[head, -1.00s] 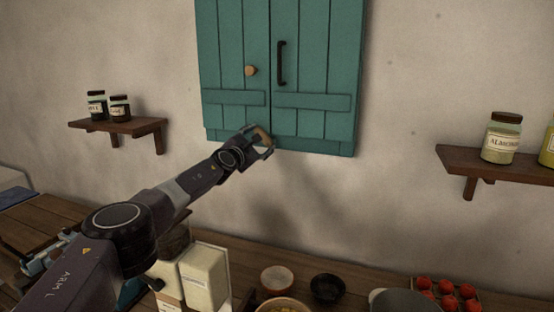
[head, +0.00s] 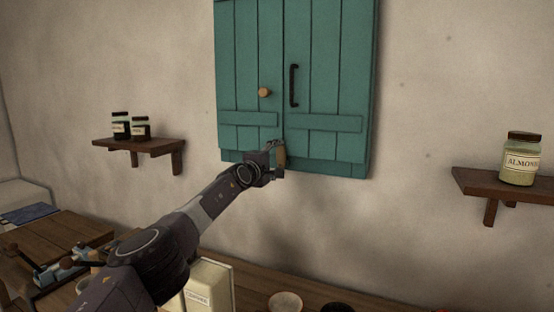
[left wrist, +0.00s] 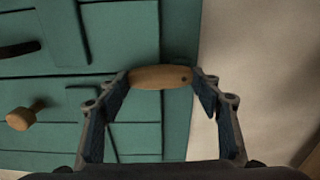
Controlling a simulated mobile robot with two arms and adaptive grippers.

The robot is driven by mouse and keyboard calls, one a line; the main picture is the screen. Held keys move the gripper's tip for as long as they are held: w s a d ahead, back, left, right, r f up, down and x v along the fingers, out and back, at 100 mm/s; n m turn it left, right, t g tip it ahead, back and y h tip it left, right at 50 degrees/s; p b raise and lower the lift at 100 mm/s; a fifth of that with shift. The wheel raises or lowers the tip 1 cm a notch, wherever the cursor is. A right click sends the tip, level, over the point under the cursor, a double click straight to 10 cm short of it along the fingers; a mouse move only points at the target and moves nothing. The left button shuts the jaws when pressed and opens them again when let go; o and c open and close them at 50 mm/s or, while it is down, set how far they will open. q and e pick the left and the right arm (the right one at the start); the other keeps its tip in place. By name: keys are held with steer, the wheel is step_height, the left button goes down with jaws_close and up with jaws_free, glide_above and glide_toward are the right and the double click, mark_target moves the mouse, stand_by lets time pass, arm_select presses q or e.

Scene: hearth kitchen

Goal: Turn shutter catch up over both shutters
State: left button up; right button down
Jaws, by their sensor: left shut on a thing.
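The teal shutters, left one (head: 240,60) and right one (head: 330,70), hang closed side by side on the wall. The small wooden shutter catch (head: 281,157) is at the bottom of their seam and looks upright in the head view. In the left wrist view the catch (left wrist: 158,77) lies along the seam, with a dark pin dot near its right end, by the shutters' lower edge. My left gripper (left wrist: 160,82) is shut on the catch, one finger at each end. It also shows in the head view (head: 276,160). My right gripper is out of view.
The left shutter has a round wooden knob (head: 264,92) and the right a black handle (head: 294,85). Wall shelves with jars stand left (head: 140,146) and right (head: 500,186). Below are a canister (head: 208,288) and a bowl (head: 286,302) on the counter.

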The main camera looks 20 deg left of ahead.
arm_select(q)
steer(key=shift+d+f+m, duration=0.1)
steer(key=shift+d+m, duration=0.1)
steer(key=shift+m, duration=0.1)
steer(key=o, duration=1.7)
